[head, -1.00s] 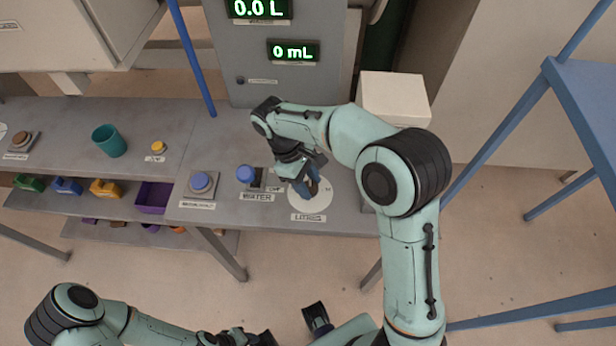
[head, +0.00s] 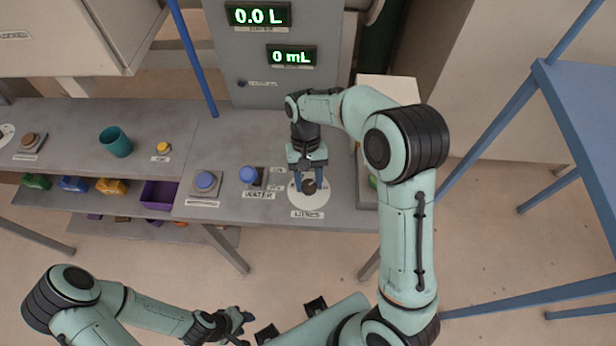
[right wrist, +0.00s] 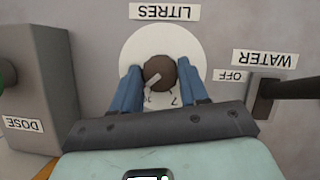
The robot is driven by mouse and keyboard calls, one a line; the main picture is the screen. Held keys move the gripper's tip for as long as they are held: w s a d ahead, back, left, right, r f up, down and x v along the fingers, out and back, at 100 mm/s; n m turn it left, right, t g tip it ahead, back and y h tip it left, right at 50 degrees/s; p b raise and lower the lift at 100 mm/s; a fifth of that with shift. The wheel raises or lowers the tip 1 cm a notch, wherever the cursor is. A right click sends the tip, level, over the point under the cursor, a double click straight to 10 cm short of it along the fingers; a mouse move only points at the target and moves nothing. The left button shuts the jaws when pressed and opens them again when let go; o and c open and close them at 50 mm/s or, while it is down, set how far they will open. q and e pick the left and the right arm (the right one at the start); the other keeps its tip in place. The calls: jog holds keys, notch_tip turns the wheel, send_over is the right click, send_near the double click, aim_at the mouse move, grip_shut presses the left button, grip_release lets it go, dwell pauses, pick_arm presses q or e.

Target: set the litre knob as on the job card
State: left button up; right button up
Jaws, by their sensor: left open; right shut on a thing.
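The litre knob is a round brown knob (head: 309,186) with a pale pointer on a white dial above the LITRES label (head: 307,214). It also shows in the right wrist view (right wrist: 160,73), with a few dial numbers beside it, partly hidden. My right gripper (head: 310,184) reaches down over the dial with its blue fingers on both sides of the knob, shut on it. The display above reads 0.0 L (head: 259,15). My left gripper (head: 243,325) is open and empty, low in front of the bench. I cannot make out the job card in these frames.
The WATER lever (right wrist: 266,90) with its blue knob (head: 248,174) stands just left of the dial. The DOSE box (right wrist: 32,90) stands close on the dial's other side. A teal cup (head: 116,142) is far left.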

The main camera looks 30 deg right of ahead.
pick_arm(q)
jog(key=shift+w+r, duration=0.25)
jog(key=shift+r, duration=0.05)
pick_arm(e)
jog(key=m, duration=0.2)
jog(key=m+t+y, duration=0.1)
jog(key=m, duration=0.2)
jog(key=shift+d+y, duration=0.1)
jog(key=shift+y, duration=0.2)
jog(key=shift+m, duration=0.3)
jog(key=o, duration=1)
jog(key=shift+o, duration=0.2)
pick_arm(q)
jog(key=w+r+p, duration=0.2)
jog(key=r, duration=0.1)
jog(key=shift+w, duration=0.25)
pick_arm(e)
jog(key=v, duration=1.3)
jog(key=shift+s+r, duration=0.2)
pick_arm(q)
jog(key=shift+f, duration=0.1)
pick_arm(e)
jog(key=shift+d, duration=0.15)
